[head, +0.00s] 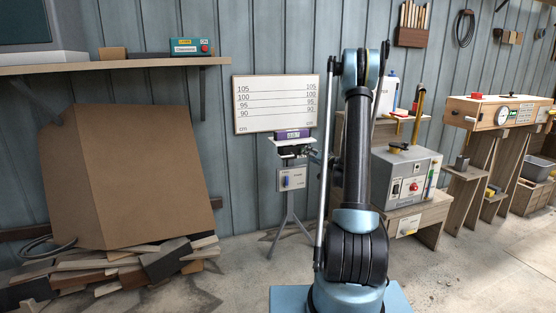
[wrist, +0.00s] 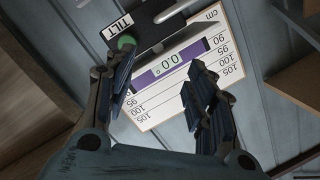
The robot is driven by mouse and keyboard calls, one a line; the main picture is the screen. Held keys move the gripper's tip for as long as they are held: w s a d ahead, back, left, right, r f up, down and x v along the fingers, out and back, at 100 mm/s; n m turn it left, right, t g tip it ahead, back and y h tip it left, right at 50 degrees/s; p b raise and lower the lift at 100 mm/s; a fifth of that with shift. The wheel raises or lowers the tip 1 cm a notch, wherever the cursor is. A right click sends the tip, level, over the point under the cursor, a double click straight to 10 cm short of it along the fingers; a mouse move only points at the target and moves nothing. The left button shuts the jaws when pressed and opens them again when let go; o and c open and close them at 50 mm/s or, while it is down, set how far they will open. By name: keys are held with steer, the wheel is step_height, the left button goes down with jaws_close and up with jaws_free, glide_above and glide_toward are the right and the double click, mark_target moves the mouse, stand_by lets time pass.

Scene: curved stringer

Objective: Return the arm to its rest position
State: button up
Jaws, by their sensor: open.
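My arm stands upright in the middle of the head view. My gripper (wrist: 163,88) shows in the wrist view with its two dark padded fingers spread apart and nothing between them. In the head view the gripper is mostly hidden behind my arm. Beyond the fingers is a purple-faced display reading 0.0 (wrist: 158,66), with a black TILT-labelled part and green knob (wrist: 125,43) beside it. In the head view this purple display (head: 293,134) sits on a tripod stand (head: 289,210) in front of a white scale board (head: 276,90).
A grey control box (head: 405,180) stands on a wooden bench to the right of my arm. Wooden stepped stands (head: 492,150) are farther right. Floor shows between.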

steer(key=s+a+r+n+g+h, duration=0.15)
steer(key=s+a+r+g, duration=0.3)
steer(key=s, duration=0.85)
steer(key=s+a+r+n+g, duration=0.3)
steer(key=s+a, duration=0.2)
steer(key=s, duration=0.7)
steer(key=s+d+f+g+h, duration=0.1)
steer(key=s+d+f+h, duration=0.1)
steer(key=s, duration=0.9)
steer(key=s+d+f+g+h, duration=0.2)
steer(key=s+d+f, duration=0.1)
steer(key=s, duration=0.8)
steer(key=s+d+f+g+h, duration=0.2)
steer(key=s+d+f, duration=0.1)
steer(key=s, duration=0.8)
steer(key=shift+s+d+f+m, duration=0.2)
steer(key=shift+s+f+m, duration=0.1)
steer(key=shift+f+m, duration=0.2)
steer(key=shift+g, duration=0.25)
steer(key=shift+w+f, duration=0.2)
steer(key=shift+w, duration=0.3)
